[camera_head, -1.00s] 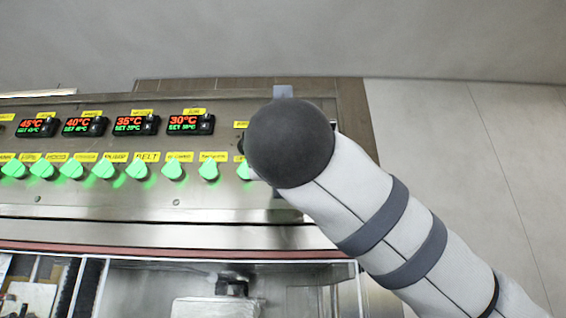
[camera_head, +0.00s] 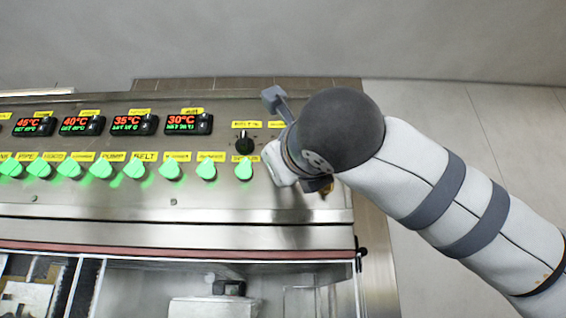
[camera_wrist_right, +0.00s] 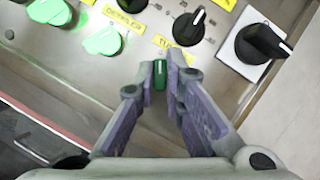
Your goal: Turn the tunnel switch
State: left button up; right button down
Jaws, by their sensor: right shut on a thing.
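The tunnel switch (camera_wrist_right: 159,72) is a dark green, unlit knob on the steel panel. In the right wrist view a yellow label, partly readable as "TU", is just above it. My right gripper (camera_wrist_right: 160,84) is shut on this switch, with one finger on each side. In the head view my right arm comes in from the right and its wrist hides the switch and the fingertips. My left gripper is in neither view.
A row of lit green switches (camera_head: 243,169) runs left of my wrist. A black knob (camera_wrist_right: 188,28) and a larger black knob (camera_wrist_right: 262,42) on a white plate are close to the right gripper. Temperature displays (camera_head: 190,123) are above the row.

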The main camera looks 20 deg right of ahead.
dwell(0.3)
jog(key=c, duration=1.7)
grip_release()
jog(key=shift+w+d, duration=0.1)
jog(key=shift+w, duration=0.05)
jog(key=shift+f, duration=0.1)
